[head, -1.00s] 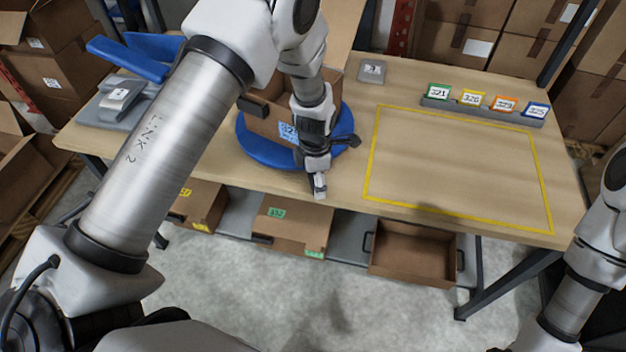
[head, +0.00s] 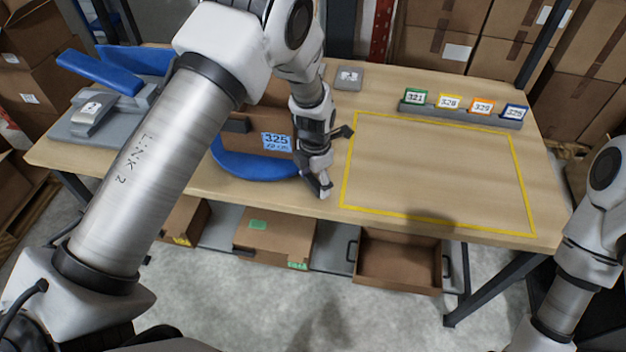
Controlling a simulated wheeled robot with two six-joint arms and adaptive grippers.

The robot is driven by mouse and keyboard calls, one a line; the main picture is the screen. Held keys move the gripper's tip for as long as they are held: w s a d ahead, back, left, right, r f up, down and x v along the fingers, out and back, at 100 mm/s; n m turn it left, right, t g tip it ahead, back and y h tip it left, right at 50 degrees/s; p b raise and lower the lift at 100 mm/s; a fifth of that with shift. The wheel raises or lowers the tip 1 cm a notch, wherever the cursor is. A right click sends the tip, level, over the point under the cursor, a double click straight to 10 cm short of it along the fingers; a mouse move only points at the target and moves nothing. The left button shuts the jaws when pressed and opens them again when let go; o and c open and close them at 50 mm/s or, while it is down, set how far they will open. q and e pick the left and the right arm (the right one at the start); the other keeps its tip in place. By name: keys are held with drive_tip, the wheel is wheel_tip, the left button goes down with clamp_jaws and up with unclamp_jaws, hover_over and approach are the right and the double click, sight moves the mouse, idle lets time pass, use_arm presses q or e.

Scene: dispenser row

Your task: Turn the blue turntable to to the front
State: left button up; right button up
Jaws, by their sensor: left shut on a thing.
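The blue turntable (head: 252,167) is at the left of the tabletop, partly hidden behind my left arm. A cardboard box (head: 255,140) sits on it, with a blue label (head: 277,141) reading 325 turned toward the front. My left gripper (head: 322,188) points down at the turntable's right front edge, beside the box's right side. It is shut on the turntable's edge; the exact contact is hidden. Only my right arm shows at the right edge; its gripper is out of view.
A yellow outlined area (head: 345,180) to the right is empty. Behind it stands a grey rack (head: 460,115) with several numbered cards. A grey tag block (head: 349,78) is at the back. A grey and blue device (head: 95,122) stands left.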

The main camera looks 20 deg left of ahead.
use_arm(q)
drive_tip(key=shift+s+f, duration=0.35)
drive_tip(key=shift+f, duration=0.05)
drive_tip(key=o, duration=1.6)
drive_tip(key=shift+d, duration=0.1)
drive_tip(key=shift+w+d, duration=0.15)
drive_tip(key=shift+w, duration=0.3)
drive_tip(key=shift+r, duration=0.35)
wheel_tip(320, 180, up, 11)
drive_tip(key=shift+r, duration=0.1)
drive_tip(key=shift+w, duration=0.1)
